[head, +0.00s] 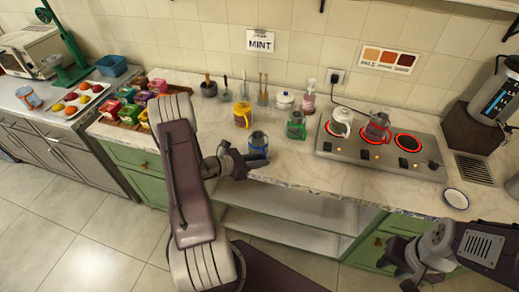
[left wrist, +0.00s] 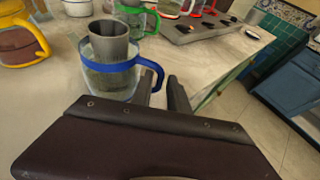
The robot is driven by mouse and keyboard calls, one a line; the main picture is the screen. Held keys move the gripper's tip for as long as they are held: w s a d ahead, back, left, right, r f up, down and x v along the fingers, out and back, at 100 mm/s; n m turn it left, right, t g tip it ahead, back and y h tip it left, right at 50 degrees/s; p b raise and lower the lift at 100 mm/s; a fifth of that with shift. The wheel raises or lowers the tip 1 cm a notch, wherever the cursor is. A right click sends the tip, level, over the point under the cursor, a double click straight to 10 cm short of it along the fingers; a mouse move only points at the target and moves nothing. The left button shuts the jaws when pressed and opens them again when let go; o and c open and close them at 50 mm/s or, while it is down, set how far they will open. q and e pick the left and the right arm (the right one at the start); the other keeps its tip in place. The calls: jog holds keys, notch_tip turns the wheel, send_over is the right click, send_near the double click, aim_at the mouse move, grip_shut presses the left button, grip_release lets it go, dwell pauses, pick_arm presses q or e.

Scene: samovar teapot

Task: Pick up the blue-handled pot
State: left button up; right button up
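The blue-handled pot (head: 258,142), a clear glass pot with a grey metal insert and a blue band, stands upright near the counter's front edge. In the left wrist view it (left wrist: 108,75) is close, with its blue handle pointing right. My left gripper (head: 251,164) is at the pot's front side. In the left wrist view its fingers (left wrist: 162,92) are apart, and the handle's outer end shows at the gap between them. I cannot tell whether they touch the handle. My right gripper (head: 400,268) is low in front of the counter, away from the pot; its fingers are unclear.
A yellow-handled pot (head: 242,116) and a green-handled pot (head: 295,128) stand nearby. The stove (head: 352,148) has glowing red burners, with a white-handled pot (head: 341,122) and a red-handled pot (head: 377,127) on it. Bare counter (head: 300,168) lies right of the blue-handled pot.

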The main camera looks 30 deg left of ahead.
pick_arm(q)
jog(key=x, duration=0.5)
jog(key=shift+w+d+f, duration=0.1)
jog(key=shift+w+f, duration=0.05)
jog(key=shift+w, duration=0.1)
jog(key=shift+s, duration=0.15)
jog(key=shift+c, duration=1.2)
grip_shut()
